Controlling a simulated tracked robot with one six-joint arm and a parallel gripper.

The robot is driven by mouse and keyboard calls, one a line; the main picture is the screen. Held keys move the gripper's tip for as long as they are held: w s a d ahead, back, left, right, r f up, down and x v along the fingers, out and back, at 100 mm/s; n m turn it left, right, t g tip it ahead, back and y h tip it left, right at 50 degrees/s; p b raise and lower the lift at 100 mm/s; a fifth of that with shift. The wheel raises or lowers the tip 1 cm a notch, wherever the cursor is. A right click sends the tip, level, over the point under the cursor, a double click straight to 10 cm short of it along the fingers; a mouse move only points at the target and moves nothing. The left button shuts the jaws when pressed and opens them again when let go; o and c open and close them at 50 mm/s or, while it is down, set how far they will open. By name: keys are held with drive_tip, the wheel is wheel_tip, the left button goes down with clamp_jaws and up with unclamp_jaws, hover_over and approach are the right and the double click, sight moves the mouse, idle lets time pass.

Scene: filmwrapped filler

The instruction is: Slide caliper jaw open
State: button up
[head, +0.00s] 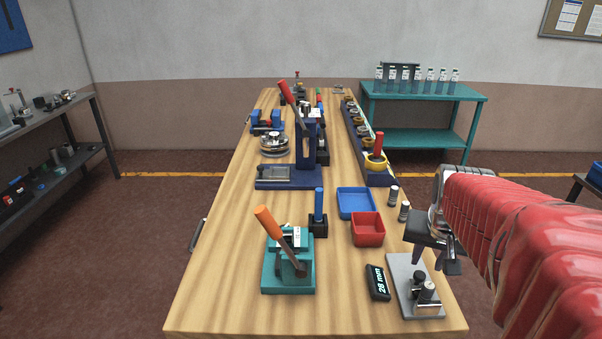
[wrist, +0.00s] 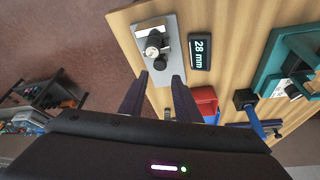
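In the wrist view the plate (wrist: 148,27) carries a dark knobbed slider (wrist: 156,47) near the bench edge. A black display (head: 377,282) beside it reads 28 mm; it also shows in the wrist view (wrist: 200,50). My gripper (head: 435,262) hangs over the plate's right side. In the wrist view its two fingers (wrist: 161,76) are apart with nothing between them, just short of the knob. The jaw gap itself is too small to make out.
A red bin (head: 368,230) and a blue tray (head: 356,203) lie behind the display. Two small cylinders (head: 398,203) stand near the right edge. A teal press with an orange handle (head: 288,262) stands to the left. Bare wood lies between press and display.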

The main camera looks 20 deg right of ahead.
sight(421, 274)
drive_tip(key=x, duration=0.8)
drive_tip(key=shift+w+f, duration=0.1)
drive_tip(key=shift+f, duration=0.1)
drive_tip(key=shift+c, duration=0.5)
clamp_jaws()
drive_tip(key=shift+d, duration=0.1)
